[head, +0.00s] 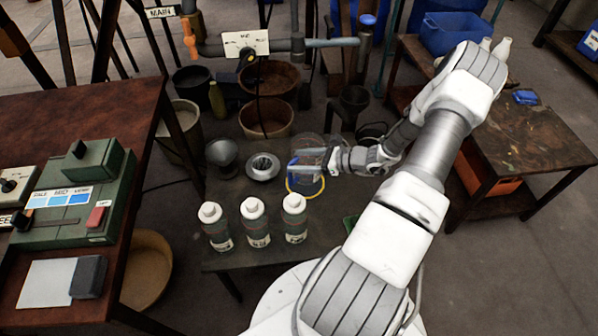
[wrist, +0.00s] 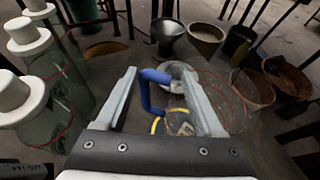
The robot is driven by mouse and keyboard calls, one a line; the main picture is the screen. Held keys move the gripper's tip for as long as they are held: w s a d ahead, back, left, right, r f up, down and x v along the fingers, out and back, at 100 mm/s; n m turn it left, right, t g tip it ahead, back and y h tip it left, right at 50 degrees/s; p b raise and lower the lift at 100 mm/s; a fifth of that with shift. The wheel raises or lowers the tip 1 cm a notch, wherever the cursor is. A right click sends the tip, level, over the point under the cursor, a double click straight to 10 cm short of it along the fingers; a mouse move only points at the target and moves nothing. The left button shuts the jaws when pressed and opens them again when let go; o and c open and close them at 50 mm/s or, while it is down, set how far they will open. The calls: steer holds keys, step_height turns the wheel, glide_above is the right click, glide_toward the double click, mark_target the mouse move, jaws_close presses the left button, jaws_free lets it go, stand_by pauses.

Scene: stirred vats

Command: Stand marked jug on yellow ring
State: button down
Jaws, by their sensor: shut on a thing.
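A clear jug (head: 309,146) with a blue handle shows in the head view. In the wrist view the jug (wrist: 232,95) has a thin red line around its see-through wall. My gripper (head: 296,163) is shut on the blue handle (wrist: 150,92), which sits between the two fingers in the wrist view. The yellow ring (head: 306,197) lies on the low dark table. The jug appears upright over the ring's far part. I cannot tell whether its base touches the table. Part of the ring (wrist: 157,124) shows past the handle in the wrist view.
Three white-capped bottles (head: 255,222) stand at the table's near left. A metal funnel-shaped vessel (head: 222,154) and a round metal piece (head: 262,166) stand left of the jug. Brown tubs (head: 266,118) are behind. A control bench (head: 90,170) is at left.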

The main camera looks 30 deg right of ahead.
steer(key=shift+w+a+f, duration=0.25)
steer(key=shift+f, duration=0.2)
steer(key=shift+f+b, duration=0.7)
steer(key=shift+f, duration=1.15)
jaws_free()
steer(key=p+v, duration=0.2)
steer(key=v, duration=1)
